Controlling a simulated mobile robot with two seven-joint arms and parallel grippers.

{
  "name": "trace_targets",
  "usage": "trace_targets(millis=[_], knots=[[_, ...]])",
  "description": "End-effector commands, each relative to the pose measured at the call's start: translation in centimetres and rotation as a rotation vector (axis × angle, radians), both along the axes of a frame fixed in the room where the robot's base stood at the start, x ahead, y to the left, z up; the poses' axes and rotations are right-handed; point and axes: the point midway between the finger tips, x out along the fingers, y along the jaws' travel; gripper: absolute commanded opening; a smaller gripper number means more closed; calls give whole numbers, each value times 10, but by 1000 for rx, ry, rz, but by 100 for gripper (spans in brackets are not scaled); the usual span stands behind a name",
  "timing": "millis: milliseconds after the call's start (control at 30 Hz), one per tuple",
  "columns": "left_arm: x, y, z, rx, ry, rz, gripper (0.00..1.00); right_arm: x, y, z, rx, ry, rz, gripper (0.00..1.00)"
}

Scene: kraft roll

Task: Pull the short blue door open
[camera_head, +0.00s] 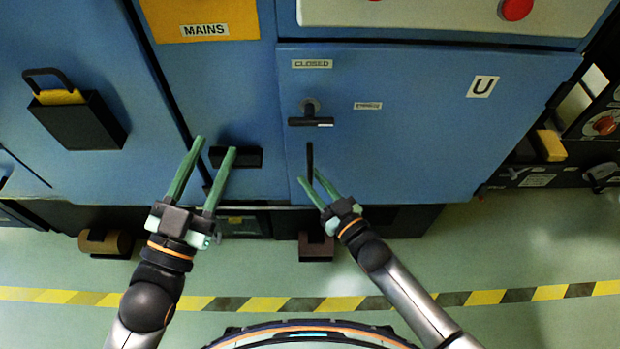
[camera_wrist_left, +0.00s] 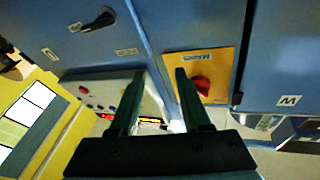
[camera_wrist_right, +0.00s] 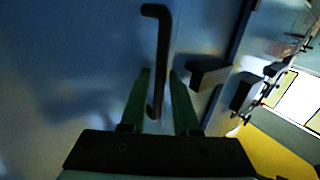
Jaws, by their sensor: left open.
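The short blue door (camera_head: 430,130) stands flush in the cabinet front, with a "CLOSED" label, a "U" label and a T-shaped black latch (camera_head: 311,121). Below the latch is a black vertical bar handle (camera_head: 310,158), which also shows in the right wrist view (camera_wrist_right: 158,50). My right gripper (camera_head: 309,177) has its fingers on either side of the handle's lower part. They are partly closed, and I cannot tell whether they touch it. My left gripper (camera_head: 215,146) is open and empty in front of the panel left of the door, near a black block (camera_head: 247,157).
A blue panel with a black box pull (camera_head: 75,118) is at the left. A yellow "MAINS" plate (camera_head: 207,18) is above. Machinery (camera_head: 590,130) stands right of the door.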

Motion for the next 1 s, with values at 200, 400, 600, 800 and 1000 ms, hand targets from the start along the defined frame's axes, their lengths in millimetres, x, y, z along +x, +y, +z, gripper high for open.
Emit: trace_targets(millis=[200, 400, 600, 800, 1000], knots=[[-5, -2, 19, 0, -85, -12, 48, 11, 7, 0, -1, 0, 0, 30], [-6, -2, 23, 0, -98, -14, 48, 12, 8, 0, -1, 0, 0, 30], [-6, -2, 23, 0, -97, -14, 48, 12, 8, 0, -1, -1, 0, 21], [-6, -2, 23, 0, -98, -14, 48, 12, 8, 0, -1, -1, 0, 0], [-6, -2, 23, 0, -97, -14, 48, 12, 8, 0, -1, -1, 0, 0]])
